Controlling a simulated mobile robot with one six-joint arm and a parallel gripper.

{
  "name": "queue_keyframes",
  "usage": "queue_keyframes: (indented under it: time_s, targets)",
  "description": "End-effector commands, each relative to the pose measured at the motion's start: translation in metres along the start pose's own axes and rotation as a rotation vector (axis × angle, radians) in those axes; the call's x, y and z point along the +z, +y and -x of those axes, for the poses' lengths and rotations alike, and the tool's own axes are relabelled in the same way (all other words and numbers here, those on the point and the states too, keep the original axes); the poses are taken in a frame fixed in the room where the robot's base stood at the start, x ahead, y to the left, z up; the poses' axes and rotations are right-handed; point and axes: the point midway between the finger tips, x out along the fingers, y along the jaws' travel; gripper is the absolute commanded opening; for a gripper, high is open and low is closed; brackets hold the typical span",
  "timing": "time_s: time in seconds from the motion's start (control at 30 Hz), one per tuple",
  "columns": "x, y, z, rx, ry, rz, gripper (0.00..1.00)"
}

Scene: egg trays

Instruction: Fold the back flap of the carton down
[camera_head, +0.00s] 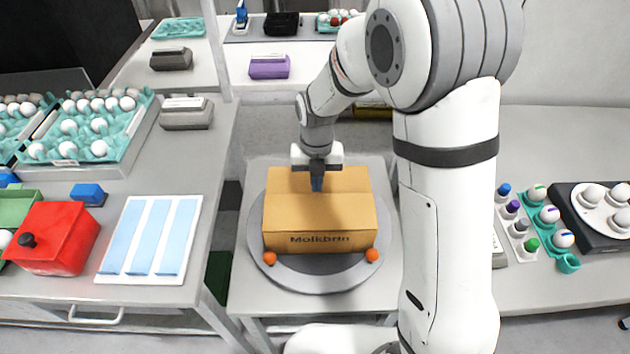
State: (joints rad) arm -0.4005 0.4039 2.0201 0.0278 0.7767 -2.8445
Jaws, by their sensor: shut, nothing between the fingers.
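The cardboard carton (320,217) stands on a round grey turntable (318,279) on a small table in the middle, its printed side toward me. Its top looks covered by flaps, with a crease running across from left to right. The back flap (285,181) seems to lie about level at the far side, partly hidden by my gripper. My gripper (317,189) points down over the back half of the top, with its fingertips shut and empty. They are at or just above the cardboard; I cannot tell whether they touch it.
Two orange balls (270,258) (372,255) sit at the carton's front corners on the turntable. My arm fills the space to the right. The left bench holds egg trays (130,133), a red box (52,238) and a blue-striped board (150,240).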

Motion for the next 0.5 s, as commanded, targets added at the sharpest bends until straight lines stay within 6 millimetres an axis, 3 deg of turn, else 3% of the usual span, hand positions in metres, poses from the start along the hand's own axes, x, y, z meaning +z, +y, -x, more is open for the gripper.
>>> queue_keyframes:
  time_s: [0.33,0.5]
  targets:
    - [-0.001,0.001,0.016,0.000,-0.001,0.001,0.00]
    - [-0.005,0.001,0.045,0.001,-0.002,0.001,0.00]
